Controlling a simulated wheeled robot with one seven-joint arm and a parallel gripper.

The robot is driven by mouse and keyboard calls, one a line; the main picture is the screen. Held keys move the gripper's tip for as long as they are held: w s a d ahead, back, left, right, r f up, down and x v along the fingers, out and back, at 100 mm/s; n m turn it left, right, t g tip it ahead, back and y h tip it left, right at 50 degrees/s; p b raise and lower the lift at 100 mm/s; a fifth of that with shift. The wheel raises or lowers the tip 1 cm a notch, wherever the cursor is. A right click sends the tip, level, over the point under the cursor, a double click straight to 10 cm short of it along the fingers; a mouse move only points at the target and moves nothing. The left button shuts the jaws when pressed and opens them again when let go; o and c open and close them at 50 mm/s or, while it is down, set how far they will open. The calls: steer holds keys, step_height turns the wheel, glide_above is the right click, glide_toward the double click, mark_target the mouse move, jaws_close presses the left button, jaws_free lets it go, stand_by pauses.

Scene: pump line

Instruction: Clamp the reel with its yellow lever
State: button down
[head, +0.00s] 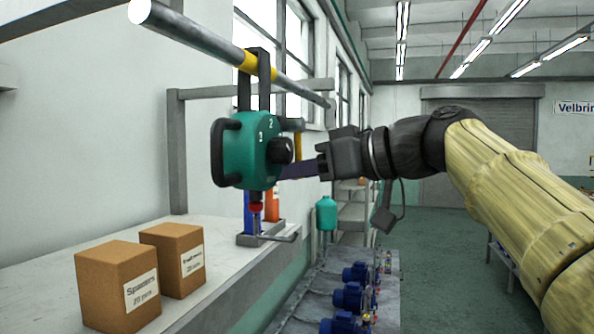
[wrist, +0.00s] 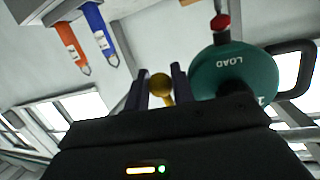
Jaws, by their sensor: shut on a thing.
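The teal reel (head: 246,153) hangs by a dark bracket (head: 264,78) from the overhead pipe, around its yellow band. In the wrist view the reel (wrist: 232,74) is upside down at the right, marked LOAD. The yellow lever (head: 298,146) shows in the head view just behind the reel's black knob, pointing down, its lower end hidden by the fingers. In the wrist view the lever's round yellow end (wrist: 160,88) sits between the two dark fingers. My gripper (head: 297,171) reaches in from the right and is shut on the lever, beside the reel.
Two cardboard boxes (head: 118,287) (head: 173,260) stand on the bench at the left. Below the reel is a stand with blue and orange items (head: 272,208). Blue pumps (head: 348,297) line a low platform.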

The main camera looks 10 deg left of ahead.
steer(key=c, duration=1.2)
jaws_free()
steer(key=shift+w, duration=0.15)
steer(key=shift+c, duration=0.2)
steer(key=shift+d, duration=0.1)
